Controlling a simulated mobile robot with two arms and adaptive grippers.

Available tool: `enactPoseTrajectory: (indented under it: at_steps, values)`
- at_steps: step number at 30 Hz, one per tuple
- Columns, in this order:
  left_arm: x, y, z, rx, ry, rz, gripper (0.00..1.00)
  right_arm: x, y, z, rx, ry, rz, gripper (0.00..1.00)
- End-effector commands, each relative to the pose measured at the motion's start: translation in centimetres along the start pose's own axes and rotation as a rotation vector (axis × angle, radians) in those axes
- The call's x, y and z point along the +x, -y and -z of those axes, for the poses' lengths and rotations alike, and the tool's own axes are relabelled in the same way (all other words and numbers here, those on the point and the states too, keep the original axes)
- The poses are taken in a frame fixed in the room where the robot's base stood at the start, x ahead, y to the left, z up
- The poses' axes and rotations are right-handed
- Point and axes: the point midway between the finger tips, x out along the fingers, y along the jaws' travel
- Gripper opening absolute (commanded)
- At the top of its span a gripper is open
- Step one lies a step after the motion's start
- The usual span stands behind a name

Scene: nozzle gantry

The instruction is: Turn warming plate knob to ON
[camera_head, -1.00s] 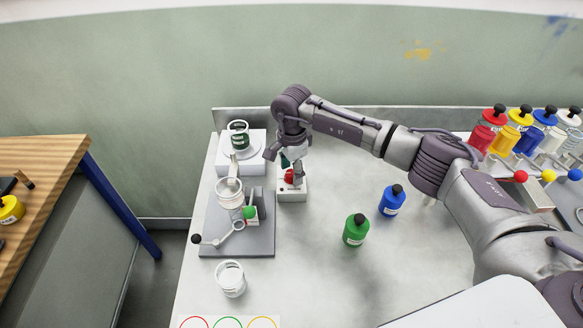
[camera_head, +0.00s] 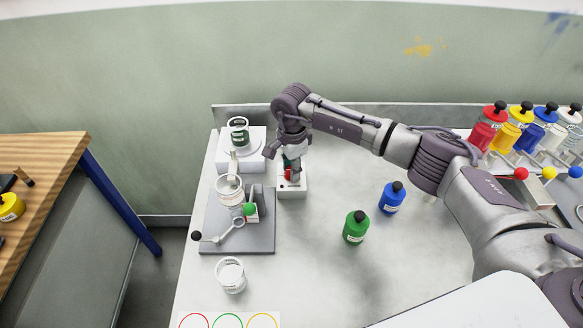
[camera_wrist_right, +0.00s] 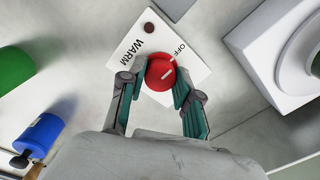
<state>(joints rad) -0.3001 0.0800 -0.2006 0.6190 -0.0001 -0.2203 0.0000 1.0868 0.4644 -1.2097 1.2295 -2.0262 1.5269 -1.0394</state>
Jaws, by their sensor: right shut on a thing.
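The warming plate knob is a round red knob (camera_wrist_right: 161,73) with a white pointer line, on a small white box (camera_wrist_right: 133,43) marked WARM and OFF. The pointer line slants toward the OFF side in the right wrist view. A dark round lamp (camera_wrist_right: 150,27) sits on the box. My right gripper (camera_wrist_right: 158,82) is shut on the knob, a finger on each side. In the head view the right gripper (camera_head: 290,168) reaches down over the white box (camera_head: 293,192) and hides most of the knob. My left gripper is not in view.
A white block with a round plate (camera_head: 257,150) holds a dark green container (camera_head: 239,132) left of the box. A grey stand (camera_head: 262,238) with a lever is in front. Green (camera_head: 355,227) and blue (camera_head: 392,198) bottles stand to the right. The front middle of the table is clear.

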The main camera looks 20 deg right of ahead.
Motion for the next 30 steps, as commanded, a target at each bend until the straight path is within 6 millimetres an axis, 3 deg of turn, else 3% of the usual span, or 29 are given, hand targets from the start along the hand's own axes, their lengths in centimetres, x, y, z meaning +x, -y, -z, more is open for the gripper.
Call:
enactPoseTrajectory:
  at_steps: [8,30]
  values:
    - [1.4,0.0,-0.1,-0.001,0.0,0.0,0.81,0.2,0.1,0.0,0.154,-0.004,0.003,0.0]
    - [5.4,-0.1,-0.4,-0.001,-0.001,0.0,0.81,0.1,0.1,0.0,0.849,-0.015,0.003,0.0]
